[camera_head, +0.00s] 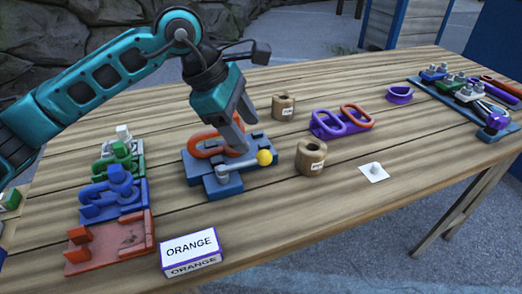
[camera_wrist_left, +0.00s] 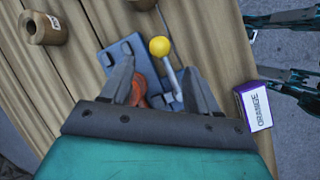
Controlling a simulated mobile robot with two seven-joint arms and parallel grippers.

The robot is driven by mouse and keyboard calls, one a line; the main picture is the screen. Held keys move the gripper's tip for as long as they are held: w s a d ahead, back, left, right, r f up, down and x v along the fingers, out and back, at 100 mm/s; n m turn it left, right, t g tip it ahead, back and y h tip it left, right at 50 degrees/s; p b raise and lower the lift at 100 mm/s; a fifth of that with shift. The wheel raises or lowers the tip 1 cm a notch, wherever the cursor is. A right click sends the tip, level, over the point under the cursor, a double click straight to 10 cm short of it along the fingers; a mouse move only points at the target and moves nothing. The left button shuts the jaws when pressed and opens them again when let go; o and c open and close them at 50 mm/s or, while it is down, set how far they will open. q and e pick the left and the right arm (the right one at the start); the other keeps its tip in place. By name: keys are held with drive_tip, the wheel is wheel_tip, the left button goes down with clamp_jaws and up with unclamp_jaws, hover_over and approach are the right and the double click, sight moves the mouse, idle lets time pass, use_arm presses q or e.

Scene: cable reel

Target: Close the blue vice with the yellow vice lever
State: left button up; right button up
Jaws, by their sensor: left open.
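The blue vice (camera_head: 228,187) sits on the wooden table, with an orange ring-shaped part (camera_head: 203,146) at its jaws. Its lever is a silver rod (camera_head: 238,164) ending in a yellow ball (camera_head: 264,157). My left gripper (camera_head: 243,137) is open, pointing down over the vice. In the left wrist view, the fingers (camera_wrist_left: 158,66) spread on either side of the lever rod (camera_wrist_left: 171,80), and the yellow ball (camera_wrist_left: 159,46) lies beyond the fingertips. I cannot tell whether a finger touches the lever. The gripper partly hides the vice and orange part. My right gripper is not seen.
An ORANGE-labelled box (camera_head: 190,250) stands at the front edge. An orange tray (camera_head: 108,243) and blue (camera_head: 115,198) and green fixtures stand left. Two cardboard rolls (camera_head: 311,157) (camera_head: 283,107) and a purple-orange part (camera_head: 341,121) lie right. The front right tabletop is mostly clear.

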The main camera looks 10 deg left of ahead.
sight(261, 152)
use_arm(q)
drive_tip(key=x, duration=0.7)
drive_tip(key=shift+w+d+f, duration=0.1)
drive_tip(key=shift+d+f, duration=0.05)
drive_tip(key=shift+f, duration=0.15)
drive_tip(key=shift+c, duration=0.2)
clamp_jaws()
